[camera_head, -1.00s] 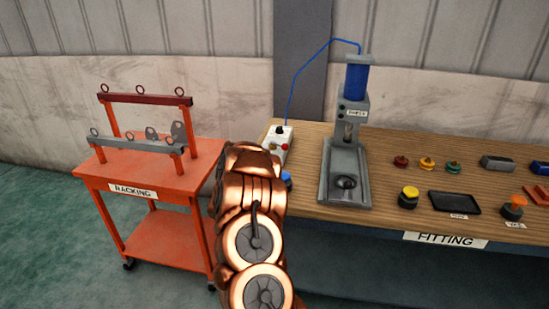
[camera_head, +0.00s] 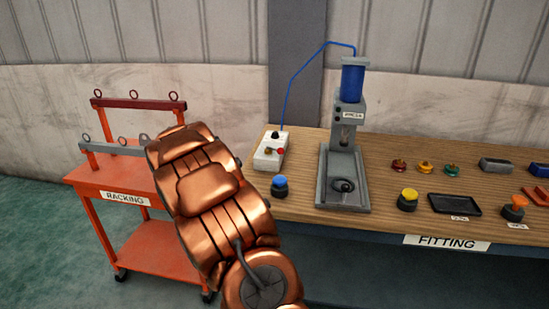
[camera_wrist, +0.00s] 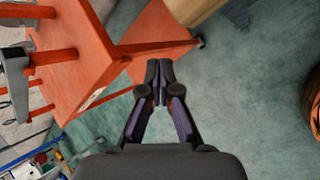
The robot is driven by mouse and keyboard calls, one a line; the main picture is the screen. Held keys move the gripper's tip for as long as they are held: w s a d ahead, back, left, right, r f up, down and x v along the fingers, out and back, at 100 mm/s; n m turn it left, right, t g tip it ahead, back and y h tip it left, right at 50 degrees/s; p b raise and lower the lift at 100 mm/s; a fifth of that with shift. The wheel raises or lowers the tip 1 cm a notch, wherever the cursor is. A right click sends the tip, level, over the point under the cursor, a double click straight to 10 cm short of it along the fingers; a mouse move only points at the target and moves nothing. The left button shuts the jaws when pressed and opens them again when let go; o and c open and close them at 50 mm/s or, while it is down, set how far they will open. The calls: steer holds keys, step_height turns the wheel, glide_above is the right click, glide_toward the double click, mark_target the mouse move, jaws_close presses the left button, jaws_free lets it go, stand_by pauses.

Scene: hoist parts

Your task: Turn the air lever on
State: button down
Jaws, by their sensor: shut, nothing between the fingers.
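A white control box (camera_head: 270,150) stands at the left end of the wooden bench, with a black knob on top, a red button and a small lever-like part on its face. The part's setting is too small to tell. A blue hose runs from the box up to the press (camera_head: 345,150), which has a blue cylinder. In the wrist view my gripper (camera_wrist: 159,80) is shut and empty, above the green floor beside the orange cart (camera_wrist: 75,55). In the head view my copper arm hides it. The control box does not show in the wrist view.
The orange racking cart (camera_head: 105,178) stands left of the bench, with frames and rings on top. Several coloured parts and a black tray (camera_head: 455,205) lie to the right.

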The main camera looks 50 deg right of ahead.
mark_target(279, 152)
steer(key=s+d+g+h, duration=0.1)
steer(key=s+d, duration=0.1)
steer(key=d, duration=0.1)
steer(key=s+d+r+n+g+h+b, duration=0.1)
steer(key=s+d, duration=0.1)
steer(key=d, duration=0.1)
steer(key=s+d+g+h+b, duration=0.1)
steer(key=d+h, duration=0.1)
steer(key=d, duration=0.1)
steer(key=shift+s+d+r+n, duration=0.1)
steer(key=shift+s+r+n, duration=0.2)
steer(key=shift+s+r, duration=0.1)
steer(key=d+r+h, duration=0.1)
steer(key=d+r, duration=0.1)
steer(key=s+d+r+n+g+h+b, duration=0.1)
steer(key=d+r+h, duration=0.1)
steer(key=shift+s+d, duration=0.2)
steer(key=shift+d, duration=0.05)
step_height(279, 152, up, 5)
steer(key=d+n+h, duration=0.1)
steer(key=d+h, duration=0.1)
steer(key=h, duration=0.1)
steer(key=shift+g, duration=0.4)
steer(key=p+x, duration=0.2)
steer(key=x, duration=1.2)
steer(key=shift+w+f, duration=0.1)
steer(key=shift+w, duration=0.05)
steer(key=shift+d+f, duration=0.1)
steer(key=shift+f, duration=0.05)
